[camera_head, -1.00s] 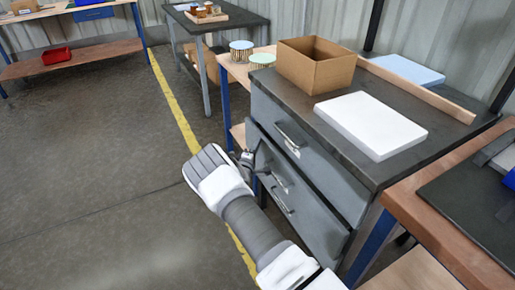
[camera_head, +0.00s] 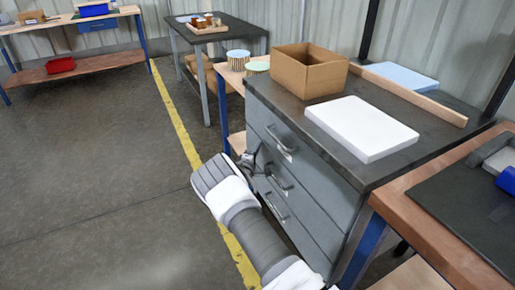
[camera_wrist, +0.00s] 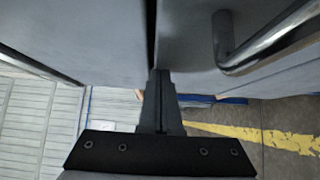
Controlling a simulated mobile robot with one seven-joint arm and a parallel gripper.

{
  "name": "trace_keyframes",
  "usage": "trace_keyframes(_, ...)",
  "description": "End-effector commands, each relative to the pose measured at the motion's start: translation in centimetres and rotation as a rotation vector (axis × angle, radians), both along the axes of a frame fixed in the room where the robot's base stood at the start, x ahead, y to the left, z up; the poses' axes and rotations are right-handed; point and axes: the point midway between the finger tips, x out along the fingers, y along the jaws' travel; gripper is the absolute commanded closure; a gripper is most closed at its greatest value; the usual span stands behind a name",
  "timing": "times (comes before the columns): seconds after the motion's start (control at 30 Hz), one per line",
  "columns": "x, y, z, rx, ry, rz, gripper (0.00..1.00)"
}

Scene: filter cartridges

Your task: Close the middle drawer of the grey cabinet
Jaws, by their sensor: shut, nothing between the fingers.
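The grey cabinet (camera_head: 362,183) stands at centre right, with a dark top and several drawers with bar handles. The middle drawer (camera_head: 300,198) looks flush or nearly flush with the fronts around it; any small remaining gap is too fine to tell. My gripper (camera_head: 250,159) is shut and empty, at the left end of the drawer fronts. In the wrist view, my shut fingertips (camera_wrist: 160,73) are close against grey drawer faces beside a dark seam; contact is not clear. A bar handle (camera_wrist: 275,42) shows to their right.
A cardboard box (camera_head: 308,78), a white slab (camera_head: 361,130) and a wooden strip (camera_head: 415,96) lie on the cabinet top. A wooden workbench (camera_head: 420,235) stands close at the right. The floor left of my arm is clear, with a yellow line (camera_head: 183,128).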

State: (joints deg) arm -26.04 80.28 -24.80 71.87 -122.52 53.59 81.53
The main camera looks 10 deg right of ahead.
Motion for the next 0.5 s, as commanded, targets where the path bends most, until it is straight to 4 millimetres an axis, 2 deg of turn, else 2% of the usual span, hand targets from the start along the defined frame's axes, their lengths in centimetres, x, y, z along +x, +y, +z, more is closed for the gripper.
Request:
trace_keyframes(0.03, 0.1, -0.8, 0.3, -0.004, -0.005, -0.011, 1.0)
trace_keyframes(0.27, -1.3, -0.2, 0.5, -0.005, -0.003, -0.013, 1.0)
trace_keyframes(0.5, -5.8, 2.6, 0.5, -0.004, 0.001, -0.005, 1.0)
